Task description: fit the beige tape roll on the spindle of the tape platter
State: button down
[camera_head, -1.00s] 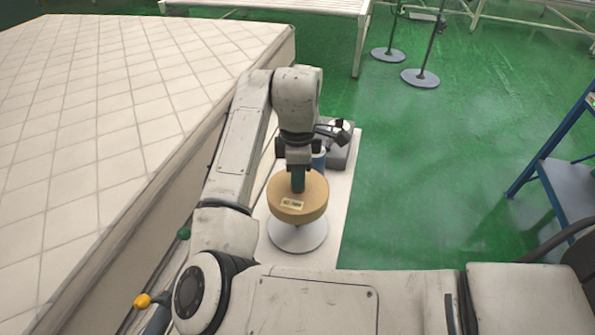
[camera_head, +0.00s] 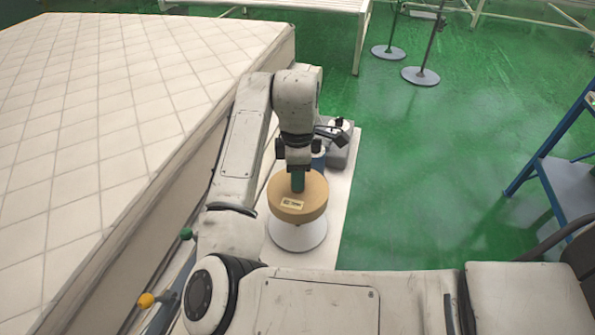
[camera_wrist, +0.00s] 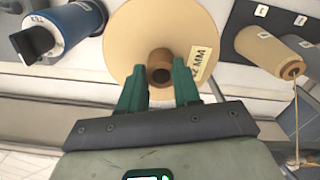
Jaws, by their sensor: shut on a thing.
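The beige tape roll (camera_head: 315,203) is a thick disc with a pale label on its side. My gripper (camera_head: 298,182) points down and is shut on the roll's brown core. In the wrist view the green fingers (camera_wrist: 160,82) straddle this core, with the wide face of the beige roll (camera_wrist: 185,25) beyond them. The tape platter (camera_head: 298,238) is a pale round disc directly below the roll in the head view.
A quilted mattress (camera_head: 110,110) fills the left. A grey device (camera_head: 342,150) and a blue cylinder (camera_head: 318,161) stand behind the roll. Green floor is open to the right, before a blue-framed rack (camera_head: 570,180).

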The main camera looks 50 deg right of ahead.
jog(key=shift+f+b, duration=2.45)
jog(key=shift+f, duration=3.35)
jog(key=c, duration=0.7)
grip_release()
notch_tip(320, 180, up, 9)
jog(key=shift+r+p, duration=0.2)
jog(key=shift+p, duration=0.35)
jog(key=shift+r, duration=0.75)
